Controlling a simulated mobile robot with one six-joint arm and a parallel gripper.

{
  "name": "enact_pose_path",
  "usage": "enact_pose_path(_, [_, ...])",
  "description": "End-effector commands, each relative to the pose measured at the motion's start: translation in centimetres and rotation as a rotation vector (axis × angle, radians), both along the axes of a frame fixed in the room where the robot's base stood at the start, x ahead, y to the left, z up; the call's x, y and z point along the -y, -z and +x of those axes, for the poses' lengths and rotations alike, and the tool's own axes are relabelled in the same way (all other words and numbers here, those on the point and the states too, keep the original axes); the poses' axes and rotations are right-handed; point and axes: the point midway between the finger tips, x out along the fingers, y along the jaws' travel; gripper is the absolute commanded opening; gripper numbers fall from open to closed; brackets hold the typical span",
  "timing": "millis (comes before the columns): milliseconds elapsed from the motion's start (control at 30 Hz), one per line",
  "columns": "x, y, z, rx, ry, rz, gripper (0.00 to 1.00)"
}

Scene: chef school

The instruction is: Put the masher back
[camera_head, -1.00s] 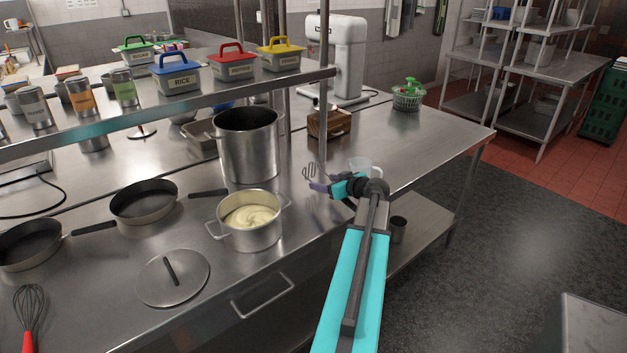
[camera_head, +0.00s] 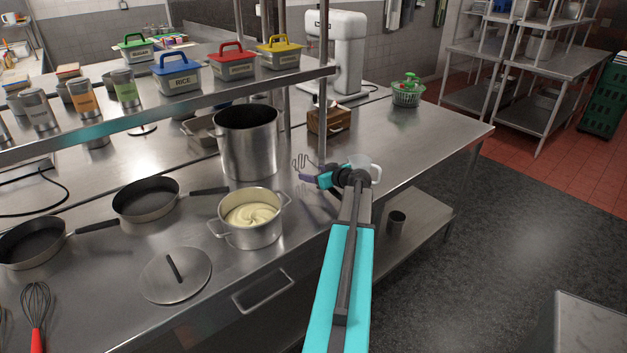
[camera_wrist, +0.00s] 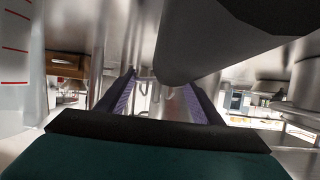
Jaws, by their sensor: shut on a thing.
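The masher (camera_head: 303,162) has a thin zigzag wire head, which shows just beyond my gripper above the steel counter, right of the tall stockpot (camera_head: 249,145). My gripper (camera_head: 309,177) is shut on the masher. Its purple fingers point left in the head view. In the wrist view my gripper (camera_wrist: 160,105) shows its two purple fingers at either side of the middle. The masher's handle is mostly hidden by the gripper, and I cannot make out its full shape.
A pot of mash (camera_head: 252,217) stands in front of the stockpot. A wooden box (camera_head: 329,119) stands behind my gripper, and a clear jug (camera_head: 373,167) stands close beside my wrist. A shelf upright (camera_head: 323,80) rises behind. The counter's right part (camera_head: 420,135) is largely clear.

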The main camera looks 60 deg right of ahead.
Motion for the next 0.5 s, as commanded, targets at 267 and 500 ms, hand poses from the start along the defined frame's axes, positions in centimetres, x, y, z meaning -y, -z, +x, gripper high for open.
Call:
enact_pose_path(267, [0.1,1.7,0.3,0.001,0.001,0.002,0.35])
enact_pose_path(500, [0.1,3.1,0.3,0.001,0.0,-0.001,0.35])
